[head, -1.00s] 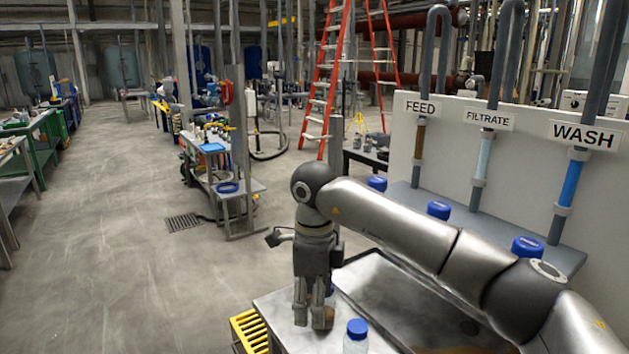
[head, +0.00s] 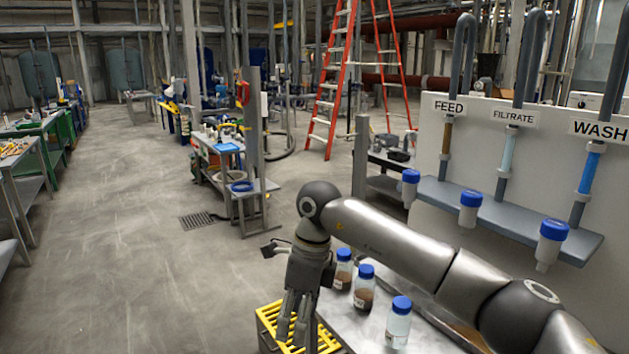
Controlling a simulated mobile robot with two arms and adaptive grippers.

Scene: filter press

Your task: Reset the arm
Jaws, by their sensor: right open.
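My right arm reaches in from the lower right, over the steel bench (head: 428,336). My right gripper (head: 293,322) hangs pointing down beyond the bench's left edge, in front of a yellow slatted crate (head: 268,318). Its fingers are apart with nothing seen between them. Three blue-capped bottles stand upright on the bench, right of the gripper: a brown-filled one (head: 343,272), another brown-filled one (head: 364,292) and a clear one (head: 398,326). The gripper is apart from them. My left gripper is out of view.
A grey shelf (head: 500,222) on a white panel carries FEED, FILTRATE and WASH pipes. Blue-topped white containers (head: 470,208) sit along its front, close behind my arm. A cart (head: 235,187) and red ladder (head: 322,122) stand farther back. The floor at left is open.

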